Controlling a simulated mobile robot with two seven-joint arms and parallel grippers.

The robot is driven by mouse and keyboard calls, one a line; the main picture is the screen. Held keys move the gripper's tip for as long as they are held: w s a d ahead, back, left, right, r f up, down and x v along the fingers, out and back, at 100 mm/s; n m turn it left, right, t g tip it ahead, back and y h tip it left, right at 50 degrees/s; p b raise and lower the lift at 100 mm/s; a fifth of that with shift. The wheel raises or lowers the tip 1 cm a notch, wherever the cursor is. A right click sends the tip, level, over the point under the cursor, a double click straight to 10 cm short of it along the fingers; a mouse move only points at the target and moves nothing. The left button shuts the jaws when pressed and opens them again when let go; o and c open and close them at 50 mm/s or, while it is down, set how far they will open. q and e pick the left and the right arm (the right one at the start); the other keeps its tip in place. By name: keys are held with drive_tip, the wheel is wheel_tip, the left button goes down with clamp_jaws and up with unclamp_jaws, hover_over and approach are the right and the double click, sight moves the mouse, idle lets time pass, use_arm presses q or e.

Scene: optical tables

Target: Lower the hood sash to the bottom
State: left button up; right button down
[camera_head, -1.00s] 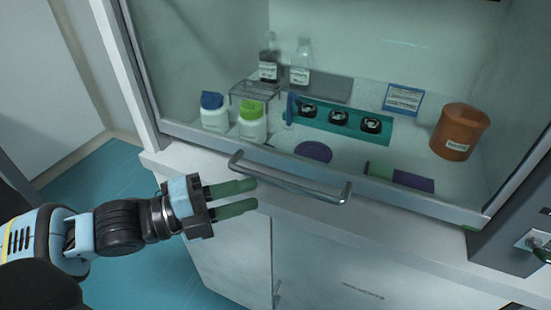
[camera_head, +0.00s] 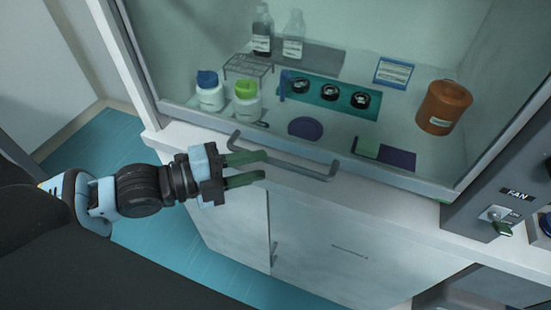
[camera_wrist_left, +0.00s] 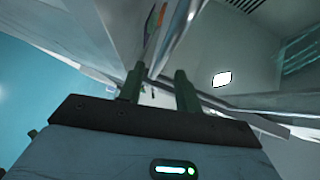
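The hood sash is a clear glass pane with a grey frame (camera_head: 395,182) along its bottom edge, low across the hood opening. A grey bar handle (camera_head: 300,171) sticks out from the front of this edge. My left gripper (camera_head: 264,166) is at the handle's left end, with its two green fingers apart. The upper fingertip overlaps the bar in the head view; I cannot tell whether they touch. In the left wrist view the two fingers (camera_wrist_left: 160,82) also stand apart, with nothing clearly held between them. My right gripper is not in view.
Behind the glass are bottles (camera_head: 246,103), a wire rack (camera_head: 248,66), a teal holder (camera_head: 328,94) and a brown jar (camera_head: 444,107). A fan switch panel (camera_head: 497,216) is at the right. White cabinet doors (camera_head: 340,240) are below, with open floor (camera_head: 105,165) at left.

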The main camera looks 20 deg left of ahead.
sight(271, 163)
use_arm(q)
drive_tip(key=shift+x, duration=2.55)
drive_tip(key=shift+c, duration=0.2)
drive_tip(key=shift+a, duration=0.1)
clamp_jaws()
